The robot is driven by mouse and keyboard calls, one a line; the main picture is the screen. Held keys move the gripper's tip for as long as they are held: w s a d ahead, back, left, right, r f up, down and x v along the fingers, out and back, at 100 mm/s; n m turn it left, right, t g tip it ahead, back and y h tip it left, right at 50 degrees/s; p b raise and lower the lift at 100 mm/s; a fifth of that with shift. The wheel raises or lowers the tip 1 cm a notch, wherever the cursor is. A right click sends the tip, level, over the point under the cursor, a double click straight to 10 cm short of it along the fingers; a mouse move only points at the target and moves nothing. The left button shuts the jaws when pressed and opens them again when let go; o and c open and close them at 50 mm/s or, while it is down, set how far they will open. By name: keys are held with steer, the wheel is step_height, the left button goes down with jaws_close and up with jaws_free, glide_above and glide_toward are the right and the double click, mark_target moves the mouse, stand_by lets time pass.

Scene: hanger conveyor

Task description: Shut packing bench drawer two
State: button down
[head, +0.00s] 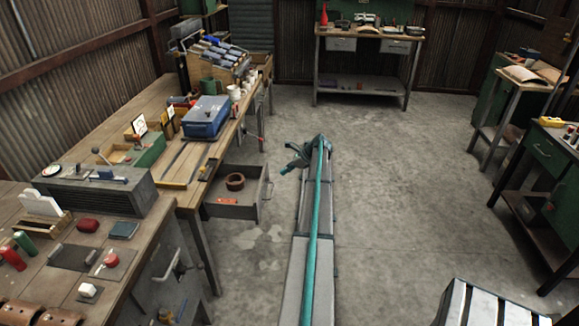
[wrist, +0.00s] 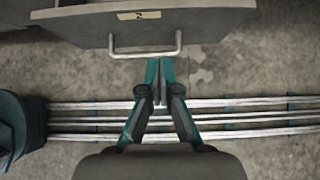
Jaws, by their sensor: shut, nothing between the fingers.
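A grey drawer (head: 236,211) stands pulled out from the packing bench (head: 165,110) on the left. A brown ring and a small orange item lie inside it. In the wrist view the drawer front (wrist: 200,22) bears a yellow label marked 2 (wrist: 139,15). A metal bar handle (wrist: 146,52) sticks out below the label. My gripper (wrist: 160,62) is shut and empty, with its fingertips close to the handle's right end. I cannot tell whether they touch it. In the head view my gripper (head: 284,171) is just right of the drawer front.
The bench top holds a blue box (head: 206,117), a green tray (head: 136,151) and cups. A nearer bench (head: 40,265) carries small items. A rail (head: 316,210) runs along the floor. Open concrete floor (head: 390,180) lies to its right.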

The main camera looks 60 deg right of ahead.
mark_target(264, 179)
steer(key=w+a+f, duration=0.1)
steer(key=w+a+f+p, duration=0.1)
steer(key=w, duration=0.1)
steer(key=w+f+p, duration=0.1)
steer(key=w, duration=0.1)
steer(key=shift+w+a, duration=0.15)
steer(key=shift+a, duration=0.25)
steer(key=shift+w+a+f, duration=0.1)
steer(key=shift+w+a, duration=0.2)
steer(key=shift+w, duration=0.3)
